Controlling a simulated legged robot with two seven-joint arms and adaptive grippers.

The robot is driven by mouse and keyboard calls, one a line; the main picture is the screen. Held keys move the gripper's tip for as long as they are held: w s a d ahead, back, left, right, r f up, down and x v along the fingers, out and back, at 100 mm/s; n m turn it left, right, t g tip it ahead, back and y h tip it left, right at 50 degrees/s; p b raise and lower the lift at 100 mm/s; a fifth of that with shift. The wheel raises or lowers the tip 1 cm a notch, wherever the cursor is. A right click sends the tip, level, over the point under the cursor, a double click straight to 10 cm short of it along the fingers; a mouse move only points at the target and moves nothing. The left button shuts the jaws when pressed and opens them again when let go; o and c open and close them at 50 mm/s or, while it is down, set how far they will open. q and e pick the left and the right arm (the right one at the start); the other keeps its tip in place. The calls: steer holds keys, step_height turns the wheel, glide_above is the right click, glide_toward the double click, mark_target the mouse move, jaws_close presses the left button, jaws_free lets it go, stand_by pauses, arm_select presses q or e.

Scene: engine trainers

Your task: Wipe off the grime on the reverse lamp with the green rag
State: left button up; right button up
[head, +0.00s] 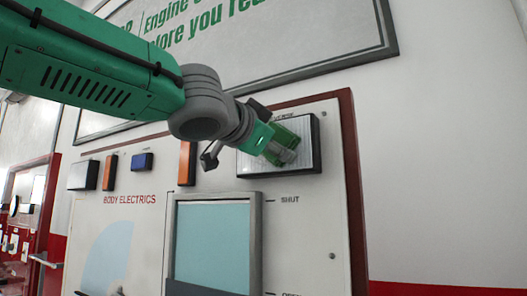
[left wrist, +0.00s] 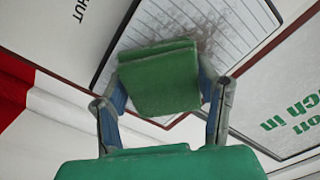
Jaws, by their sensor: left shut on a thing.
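The reverse lamp (head: 309,155) is a white ribbed rectangle in a dark frame at the upper right of the trainer board. In the left wrist view the lamp (left wrist: 245,22) shows pale grey, speckled grime (left wrist: 200,25) on its ribs. My left gripper (head: 277,145) is shut on the folded green rag (head: 286,148) and is in front of the lamp. In the left wrist view the rag (left wrist: 158,85) sits between both fingers and covers part of the lamp. I cannot tell whether it touches the face. My right gripper is not in view.
A blue lamp (head: 142,161), an orange lamp (head: 187,163) and a white lamp (head: 83,175) are to the left on the board. A pale blue window panel (head: 212,245) is below. The board has a raised dark red edge (head: 352,190). A framed sign (head: 290,50) hangs above.

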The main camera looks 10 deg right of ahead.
mark_target(292, 141)
arm_select(q)
steer(key=shift+s+d, duration=0.6)
steer(key=shift+d, duration=0.25)
steer(key=shift+s+d+b, duration=0.35)
steer(key=shift+s+d, duration=0.3)
steer(key=shift+d, duration=0.2)
